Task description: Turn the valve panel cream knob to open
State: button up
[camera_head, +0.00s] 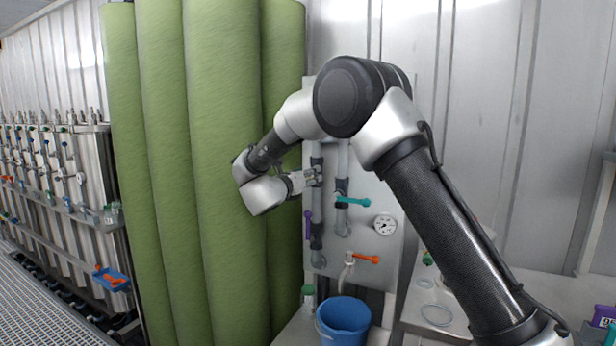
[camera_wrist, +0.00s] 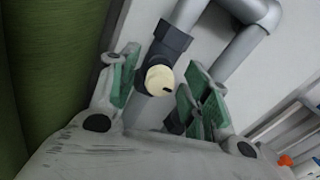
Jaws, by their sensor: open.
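The cream knob (camera_wrist: 160,80) is round with a small dark mark, and sits on a dark grey valve body (camera_wrist: 168,45) on a grey pipe. In the wrist view it lies between the two green-padded fingers of my gripper (camera_wrist: 158,92), which are open on either side and do not visibly touch it. In the head view my gripper (camera_head: 312,178) is at the upper left of the grey valve panel (camera_head: 375,255), in front of a vertical pipe. The cream knob is hidden there behind my gripper.
The panel also has a teal handle (camera_head: 352,201), a purple handle (camera_head: 308,224), an orange handle (camera_head: 366,259) and a round gauge (camera_head: 385,224). A blue bucket (camera_head: 343,318) stands below. Tall green cylinders (camera_head: 225,170) stand close on the left.

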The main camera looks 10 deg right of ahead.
jog(key=shift+w+d, duration=0.3)
jog(key=shift+w, duration=0.05)
jog(key=c, duration=1.1)
jog(key=shift+o, duration=0.2)
jog(key=shift+n, duration=0.3)
